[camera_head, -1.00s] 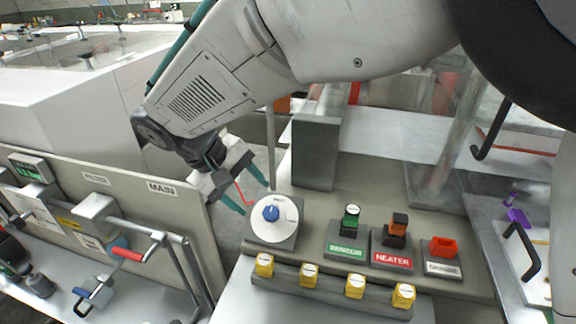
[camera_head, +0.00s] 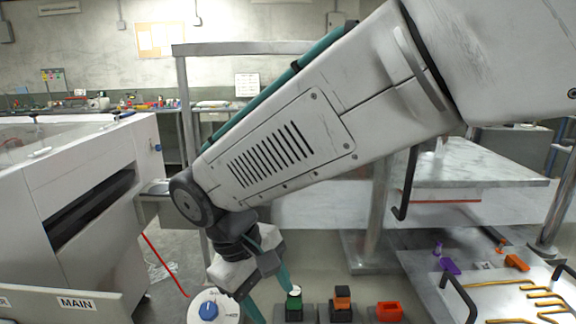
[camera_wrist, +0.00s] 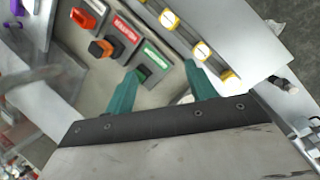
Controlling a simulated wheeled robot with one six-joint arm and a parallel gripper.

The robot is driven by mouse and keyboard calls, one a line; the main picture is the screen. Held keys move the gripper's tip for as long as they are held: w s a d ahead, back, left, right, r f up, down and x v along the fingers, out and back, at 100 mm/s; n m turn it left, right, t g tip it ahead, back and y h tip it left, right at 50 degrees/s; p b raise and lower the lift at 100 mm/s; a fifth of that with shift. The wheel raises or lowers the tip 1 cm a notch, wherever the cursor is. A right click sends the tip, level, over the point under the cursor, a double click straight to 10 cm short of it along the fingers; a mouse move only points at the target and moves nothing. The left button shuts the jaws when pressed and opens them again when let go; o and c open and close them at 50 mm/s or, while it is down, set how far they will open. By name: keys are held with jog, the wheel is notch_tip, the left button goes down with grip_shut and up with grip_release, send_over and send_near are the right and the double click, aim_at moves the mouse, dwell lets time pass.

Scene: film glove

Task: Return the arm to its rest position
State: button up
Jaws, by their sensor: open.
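My gripper (camera_head: 268,298) hangs from my grey arm at the lower middle of the head view, with its two teal fingers pointing down. It is open, and nothing shows between the fingers. The fingers come down between the white dial with a blue knob (camera_head: 208,311) and the green-topped block (camera_head: 294,299). In the wrist view the fingers (camera_wrist: 162,72) are spread apart above the control panel. The green SENSOR label (camera_wrist: 156,60) shows between them. I cannot tell how high the fingertips are above the panel.
An orange-topped block (camera_head: 342,297) and a red block (camera_head: 389,311) stand right of the green one. A metal-framed structure (camera_head: 470,165) is right.

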jog(key=s+d+r+m+y, duration=0.1)
jog(key=s+d+m, duration=0.2)
jog(key=d, duration=0.7)
jog(key=s+d+r+m+t+y, duration=0.1)
jog(key=s+d+r+m, duration=0.1)
jog(key=d, duration=0.8)
jog(key=s+d+r+m+y, duration=0.2)
jog(key=s+d+m, duration=0.3)
jog(key=d, duration=0.5)
jog(key=shift+s, duration=0.7)
jog(key=shift+r, duration=0.1)
